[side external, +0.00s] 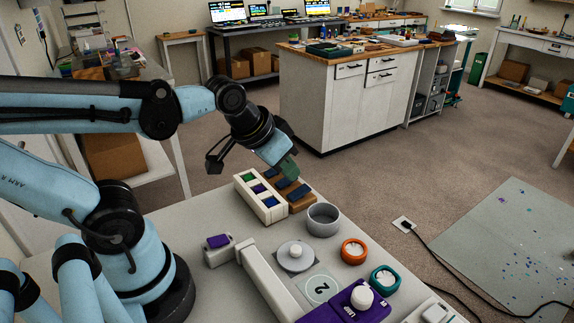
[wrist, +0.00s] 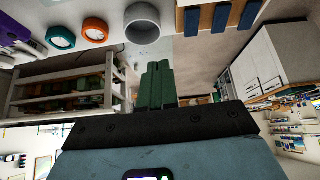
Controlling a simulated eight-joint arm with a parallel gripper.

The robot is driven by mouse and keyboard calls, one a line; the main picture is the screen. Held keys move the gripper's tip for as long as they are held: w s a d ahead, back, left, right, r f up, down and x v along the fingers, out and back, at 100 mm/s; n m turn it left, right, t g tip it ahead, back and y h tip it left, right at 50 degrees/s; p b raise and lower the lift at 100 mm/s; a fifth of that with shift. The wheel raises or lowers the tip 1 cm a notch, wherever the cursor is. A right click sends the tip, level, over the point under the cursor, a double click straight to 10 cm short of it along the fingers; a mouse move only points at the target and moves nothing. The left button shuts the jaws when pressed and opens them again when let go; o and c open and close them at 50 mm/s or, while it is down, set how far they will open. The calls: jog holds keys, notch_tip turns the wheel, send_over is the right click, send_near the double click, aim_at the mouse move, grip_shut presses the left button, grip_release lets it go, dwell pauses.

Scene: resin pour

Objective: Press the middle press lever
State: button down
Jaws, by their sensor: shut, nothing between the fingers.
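Three blue press levers sit in a row on a wooden base (side external: 307,201) at the far end of the bench. The middle press lever (wrist: 222,17) shows in the wrist view between two like it, a left one (wrist: 193,21) and a right one (wrist: 250,14). In the side view the row is partly hidden by my gripper.
A cream block (side external: 262,207) with green, purple and blue squares stands directly left of the levers. A grey bowl (side external: 323,220) is near them in front. An orange dial (side external: 353,251), a teal dial (side external: 385,280) and a purple unit (side external: 358,306) are nearer the camera.

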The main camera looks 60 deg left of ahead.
jog(key=shift+s+d+f+t, duration=0.2)
jog(key=shift+s+d+t, duration=0.1)
jog(key=shift+s+d, duration=0.1)
notch_tip(320, 180, up, 4)
jog(key=g, duration=0.4)
send_over(286, 181)
jog(key=s, duration=0.2)
jog(key=shift+s+a+f, duration=0.1)
jog(key=shift+s+f, duration=0.05)
jog(key=x, duration=1.4)
jog(key=shift+s, duration=0.25)
